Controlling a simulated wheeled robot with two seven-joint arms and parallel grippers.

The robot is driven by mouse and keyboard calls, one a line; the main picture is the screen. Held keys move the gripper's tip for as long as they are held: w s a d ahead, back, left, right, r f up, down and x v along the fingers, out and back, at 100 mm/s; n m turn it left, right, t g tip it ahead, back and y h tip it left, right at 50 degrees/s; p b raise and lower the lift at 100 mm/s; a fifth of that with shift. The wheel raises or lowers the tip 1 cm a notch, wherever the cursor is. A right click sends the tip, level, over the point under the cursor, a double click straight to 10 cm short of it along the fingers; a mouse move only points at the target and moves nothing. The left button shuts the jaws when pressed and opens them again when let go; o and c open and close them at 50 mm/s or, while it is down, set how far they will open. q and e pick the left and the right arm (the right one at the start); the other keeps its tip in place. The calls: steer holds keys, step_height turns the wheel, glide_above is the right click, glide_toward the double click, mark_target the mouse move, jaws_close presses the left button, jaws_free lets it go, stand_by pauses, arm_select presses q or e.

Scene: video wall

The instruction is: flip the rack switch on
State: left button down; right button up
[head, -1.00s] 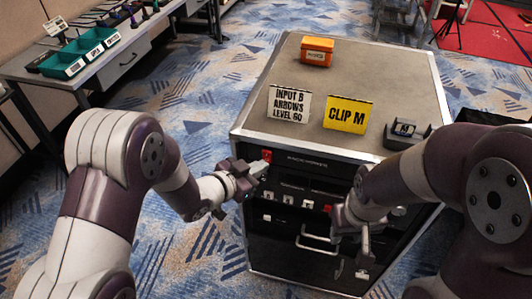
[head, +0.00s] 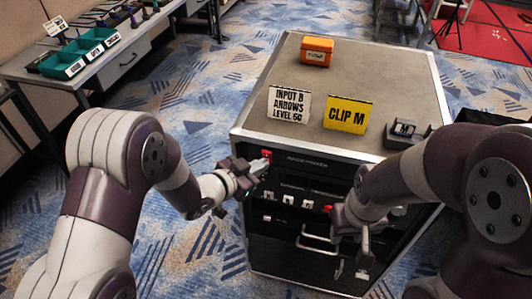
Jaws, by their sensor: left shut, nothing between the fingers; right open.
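The rack (head: 300,262) is a black-fronted case with a grey top and metal edges. A red switch (head: 266,154) shows at the upper left of its front. My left gripper (head: 262,164) is shut and empty, with its tips right at or just below the red switch; I cannot tell whether they touch it. Whether the switch is up or down is too small to tell. My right gripper (head: 350,270) is open, low in front of the right part of the rack, beside a metal handle (head: 316,244).
On the rack top stand a white sign (head: 288,104), a yellow "CLIP M" sign (head: 346,116), an orange box (head: 316,51) and a dark cradle (head: 404,135). A red part (head: 327,209) sits lower on the front. A bench with green bins (head: 63,65) is at the left.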

arm_select(q)
steer(key=shift+w, duration=0.2)
steer(key=shift+w+d+r, duration=0.15)
steer(key=shift+w+d, duration=0.05)
steer(key=shift+w, duration=0.15)
stand_by(0.7)
steer(key=shift+s, duration=0.1)
steer(key=shift+s+a+f, duration=0.25)
steer(key=shift+s, duration=0.4)
steer(key=shift+s+a+f+b, duration=0.2)
steer(key=shift+s+a+f, duration=0.05)
steer(key=shift+s, duration=0.5)
steer(key=shift+s+a+f+b, duration=0.2)
steer(key=shift+s+a+f, duration=0.05)
steer(key=shift+s, duration=0.55)
steer(key=shift+s+a+f+b, duration=0.2)
steer(key=shift+s+a+f, duration=0.05)
steer(key=shift+s, duration=0.5)
steer(key=shift+f, duration=0.1)
